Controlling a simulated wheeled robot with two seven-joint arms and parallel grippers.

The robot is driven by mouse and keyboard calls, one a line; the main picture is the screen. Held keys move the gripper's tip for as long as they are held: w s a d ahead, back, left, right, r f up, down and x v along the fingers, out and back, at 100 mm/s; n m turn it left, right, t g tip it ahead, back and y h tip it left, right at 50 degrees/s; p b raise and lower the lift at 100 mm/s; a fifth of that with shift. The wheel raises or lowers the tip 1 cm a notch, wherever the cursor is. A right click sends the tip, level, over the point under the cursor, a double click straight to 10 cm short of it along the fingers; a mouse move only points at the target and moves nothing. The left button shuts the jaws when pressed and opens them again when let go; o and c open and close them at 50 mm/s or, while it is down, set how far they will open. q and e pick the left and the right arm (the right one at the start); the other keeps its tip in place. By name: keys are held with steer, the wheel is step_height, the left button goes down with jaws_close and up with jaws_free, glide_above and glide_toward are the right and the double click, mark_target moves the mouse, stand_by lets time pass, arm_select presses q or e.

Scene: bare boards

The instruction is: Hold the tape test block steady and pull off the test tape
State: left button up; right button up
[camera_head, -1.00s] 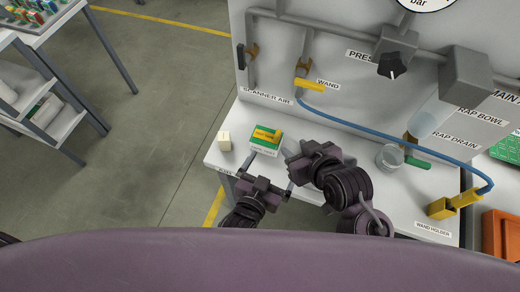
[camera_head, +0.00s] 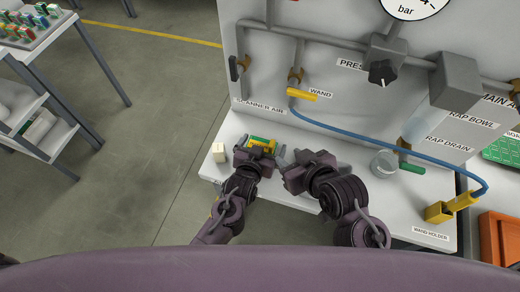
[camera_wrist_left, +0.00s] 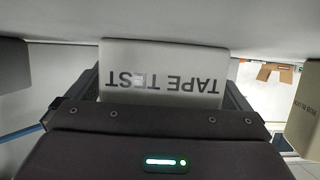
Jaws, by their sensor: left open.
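The tape test block (camera_head: 263,140) lies on the white bench, green on top with yellow tape. My left gripper (camera_head: 257,151) is open at the block's near side and covers part of it. In the left wrist view, the block's white face with upside-down "TAPE TEST" lettering (camera_wrist_left: 163,78) shows between the two dark fingers, which are apart. My right gripper (camera_head: 283,159) is just right of the block, its fingers toward it; I cannot tell its opening. Whether either gripper touches the block is unclear.
A small cream block (camera_head: 218,152) stands left of the test block. A clear cup (camera_head: 384,163) stands to the right, near a green handle (camera_head: 412,168). A blue hose (camera_head: 375,136) runs to the yellow wand holder (camera_head: 440,212). The upright panel (camera_head: 262,70) closes off the back.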

arm_select(q)
steer(key=c, duration=1.1)
steer(key=o, duration=1)
steer(key=shift+c, duration=0.5)
steer(key=c, duration=0.9)
arm_select(e)
steer(key=shift+c, duration=0.2)
